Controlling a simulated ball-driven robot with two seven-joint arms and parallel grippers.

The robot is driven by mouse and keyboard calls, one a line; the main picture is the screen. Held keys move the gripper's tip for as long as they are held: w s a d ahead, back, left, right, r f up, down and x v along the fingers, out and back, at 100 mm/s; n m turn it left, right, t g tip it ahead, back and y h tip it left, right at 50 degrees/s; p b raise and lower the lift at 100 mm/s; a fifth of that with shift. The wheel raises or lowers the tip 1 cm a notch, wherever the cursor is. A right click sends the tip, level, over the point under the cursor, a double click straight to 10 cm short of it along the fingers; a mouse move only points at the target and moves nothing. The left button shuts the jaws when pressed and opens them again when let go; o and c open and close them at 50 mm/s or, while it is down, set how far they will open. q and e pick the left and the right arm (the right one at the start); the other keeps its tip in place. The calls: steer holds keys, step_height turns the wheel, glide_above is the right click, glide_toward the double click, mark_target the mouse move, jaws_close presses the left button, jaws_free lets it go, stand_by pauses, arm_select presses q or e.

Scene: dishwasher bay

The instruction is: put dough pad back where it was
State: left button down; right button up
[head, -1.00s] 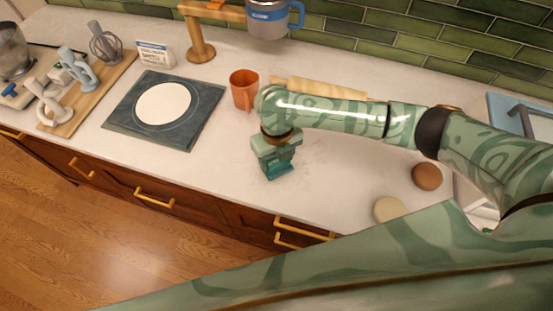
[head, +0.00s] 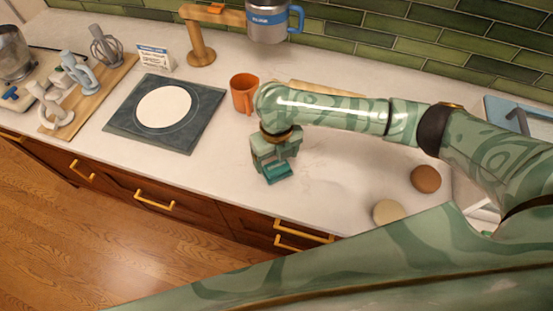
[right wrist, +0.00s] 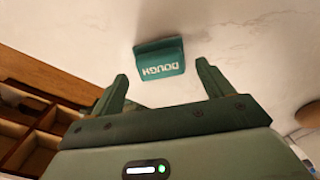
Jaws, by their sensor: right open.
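The dough pad, a small teal block (head: 278,174) lettered DOUGH, is on the pale counter, near its front edge. In the right wrist view the pad (right wrist: 159,48) is just beyond my fingertips, roughly centred between them, with a gap on each side. My right gripper (head: 272,162) points down at the counter just behind the pad; its jaws (right wrist: 162,74) are open and empty. My left gripper is not in view.
A dark mat (head: 122,122) with a white disc is at left. Brown (head: 425,179) and cream (head: 388,211) round things are at right.

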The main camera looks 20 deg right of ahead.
mark_target(276, 165)
step_height(276, 165, up, 10)
steer(key=p, duration=0.2)
steer(key=shift+f, duration=0.2)
